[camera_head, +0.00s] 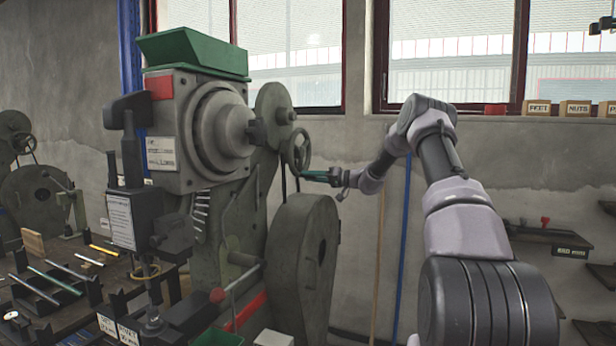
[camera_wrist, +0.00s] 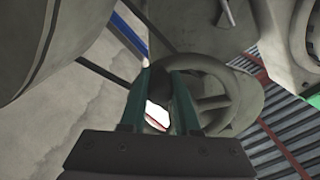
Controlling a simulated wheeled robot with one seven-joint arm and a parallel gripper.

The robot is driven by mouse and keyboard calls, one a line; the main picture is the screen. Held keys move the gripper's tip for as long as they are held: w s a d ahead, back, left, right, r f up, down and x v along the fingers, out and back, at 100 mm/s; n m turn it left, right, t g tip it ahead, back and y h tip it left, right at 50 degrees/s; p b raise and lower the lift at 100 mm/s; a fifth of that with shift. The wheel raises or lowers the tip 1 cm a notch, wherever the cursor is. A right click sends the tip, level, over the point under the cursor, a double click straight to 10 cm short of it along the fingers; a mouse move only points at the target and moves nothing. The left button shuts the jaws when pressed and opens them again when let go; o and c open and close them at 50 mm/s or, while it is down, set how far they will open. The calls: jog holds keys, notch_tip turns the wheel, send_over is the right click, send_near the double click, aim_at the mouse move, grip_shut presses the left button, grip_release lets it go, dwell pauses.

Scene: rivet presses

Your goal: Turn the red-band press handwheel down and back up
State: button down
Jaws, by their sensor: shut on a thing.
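The press with the red band (camera_head: 160,87) stands left of centre in the head view, grey-green with a green hopper on top. Its spoked handwheel (camera_head: 299,152) is on its right side. The handwheel also fills the middle of the wrist view (camera_wrist: 215,92). My gripper (camera_head: 306,174) reaches in from the right to the lower rim of the wheel. In the wrist view, its green fingers (camera_wrist: 158,76) are shut on the rim, with a bright gap showing between them. The exact contact is partly hidden by the fingers.
A large flywheel (camera_head: 303,270) stands below the handwheel. A bench (camera_head: 65,300) with rods and small parts is at the lower left. Another machine (camera_head: 40,190) stands at the far left. Labelled boxes (camera_head: 578,108) sit on the window ledge. A wall shelf (camera_head: 545,232) is at the right.

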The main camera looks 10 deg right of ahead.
jog(key=w+n, duration=0.1)
jog(key=w+d+n, duration=0.1)
jog(key=shift+d+f+n, duration=0.15)
jog(key=shift+d+n, duration=0.1)
jog(key=shift+n, duration=0.15)
jog(key=n, duration=0.1)
jog(key=w+d+n, duration=0.1)
jog(key=shift+w+d+n, duration=0.1)
jog(key=shift+w+n, duration=0.2)
jog(key=shift+w+d+r+n, duration=0.35)
jog(key=shift+w+r+n, duration=0.1)
jog(key=shift+n, duration=0.45)
jog(key=shift+w+d+r+n, duration=0.3)
jog(key=shift+w+n, duration=0.2)
jog(key=shift+n, duration=0.4)
jog(key=shift+w+d+r+n, duration=0.35)
jog(key=shift+w+r+n, duration=0.1)
jog(key=shift+n, duration=0.45)
jog(key=c, duration=0.7)
grip_release()
jog(key=shift+o, duration=0.2)
jog(key=v, duration=1)
jog(key=shift+s+d, duration=0.25)
jog(key=shift+d, duration=0.05)
